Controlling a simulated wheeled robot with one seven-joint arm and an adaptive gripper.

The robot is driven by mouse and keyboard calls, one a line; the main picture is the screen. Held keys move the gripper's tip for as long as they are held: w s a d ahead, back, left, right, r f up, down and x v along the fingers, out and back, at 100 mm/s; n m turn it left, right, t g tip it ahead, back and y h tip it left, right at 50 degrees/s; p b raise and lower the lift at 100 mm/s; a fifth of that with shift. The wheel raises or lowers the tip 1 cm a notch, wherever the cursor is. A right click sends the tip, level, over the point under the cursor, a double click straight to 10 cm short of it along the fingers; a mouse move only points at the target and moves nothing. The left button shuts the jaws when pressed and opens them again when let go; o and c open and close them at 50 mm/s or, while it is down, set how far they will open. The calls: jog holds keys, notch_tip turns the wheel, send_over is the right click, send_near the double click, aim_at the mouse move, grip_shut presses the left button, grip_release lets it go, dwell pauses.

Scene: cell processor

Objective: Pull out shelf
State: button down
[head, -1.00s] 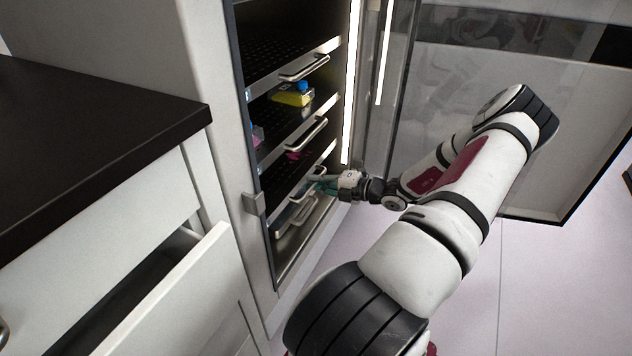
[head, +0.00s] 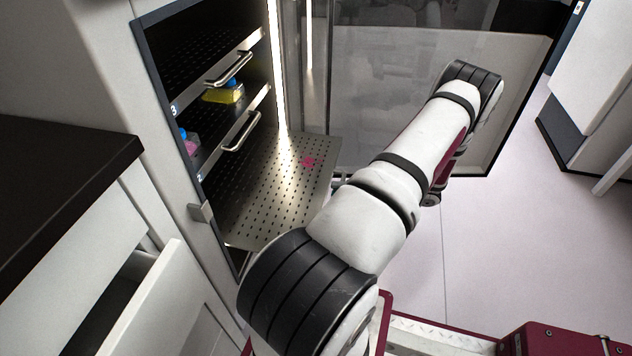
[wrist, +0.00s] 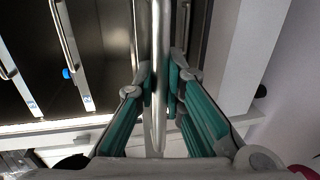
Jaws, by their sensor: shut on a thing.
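The perforated metal shelf (head: 265,195) in the lower part of the cabinet is slid out past the door frame in the head view.
Upper shelves stay inside the cabinet; one carries a yellow flask with a blue cap (head: 224,94). The cabinet's glass door (head: 430,120) stands open at right. A white drawer (head: 165,300) is open at lower left. Clear floor lies to the right.

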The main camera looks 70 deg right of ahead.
jog(key=shift+f+v, duration=0.15)
jog(key=shift+v, duration=0.7)
jog(key=shift+f+v, duration=0.15)
jog(key=shift+v, duration=0.75)
jog(key=c, duration=1.7)
grip_release()
jog(key=shift+o, duration=0.2)
jog(key=a+v, duration=0.1)
jog(key=v, duration=1.1)
jog(key=shift+d, duration=0.5)
